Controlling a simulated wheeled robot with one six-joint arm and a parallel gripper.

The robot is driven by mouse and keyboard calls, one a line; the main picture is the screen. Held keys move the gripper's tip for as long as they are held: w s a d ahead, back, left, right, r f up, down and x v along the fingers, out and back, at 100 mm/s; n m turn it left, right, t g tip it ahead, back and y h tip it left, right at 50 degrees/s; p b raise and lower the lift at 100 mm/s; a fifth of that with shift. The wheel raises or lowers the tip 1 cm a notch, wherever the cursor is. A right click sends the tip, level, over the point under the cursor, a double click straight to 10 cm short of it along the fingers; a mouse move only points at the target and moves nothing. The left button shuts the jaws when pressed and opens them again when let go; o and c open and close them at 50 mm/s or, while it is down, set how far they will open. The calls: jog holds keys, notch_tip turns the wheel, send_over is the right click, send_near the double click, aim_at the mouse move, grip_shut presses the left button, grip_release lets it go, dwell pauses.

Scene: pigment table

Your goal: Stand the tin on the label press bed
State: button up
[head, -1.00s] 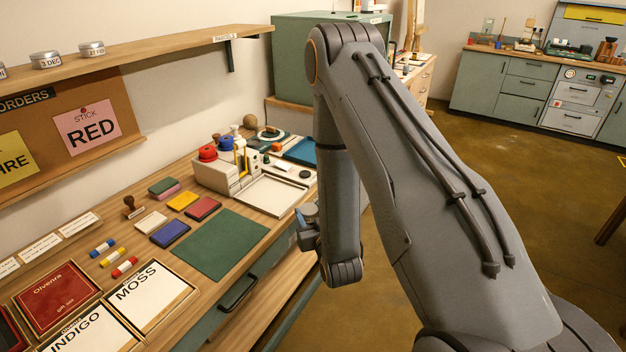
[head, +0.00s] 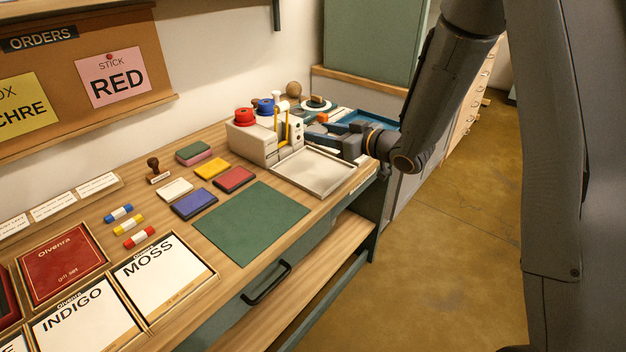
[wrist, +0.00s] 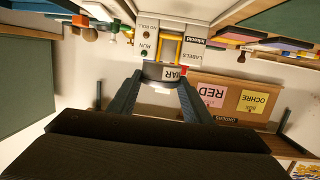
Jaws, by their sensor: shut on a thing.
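My gripper (wrist: 162,82) is shut on a small round grey tin (wrist: 152,71) with a white label reading "AR" in part, upside down in the wrist view. In the head view my gripper (head: 322,139) reaches in from the right, at the back right of the label press bed (head: 318,176), a shallow cream tray. The tin is not clearly visible there. The label press (head: 252,145) is a cream body with red and blue knobs and yellow posts. Its face (wrist: 192,50) is close beyond the tin in the wrist view. I cannot tell whether the tin touches the bed.
The bed looks empty. A green mat (head: 250,222), ink pads (head: 194,203), a stamp (head: 155,168) and colour sticks (head: 138,237) lie to the left. A blue tray (head: 370,118) lies behind my gripper. An orders board (head: 75,60) hangs on the wall.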

aim_at(319, 172)
jog(key=shift+a+r+n+g, duration=0.15)
jog(key=shift+a+n+g, duration=0.15)
jog(key=shift+a+y, duration=0.1)
jog(key=shift+y, duration=0.2)
jog(key=shift+a+f, duration=0.1)
jog(key=shift+f, duration=4.75)
jog(key=shift+f, duration=0.1)
jog(key=o, duration=1.1)
jog(key=shift+c, duration=0.2)
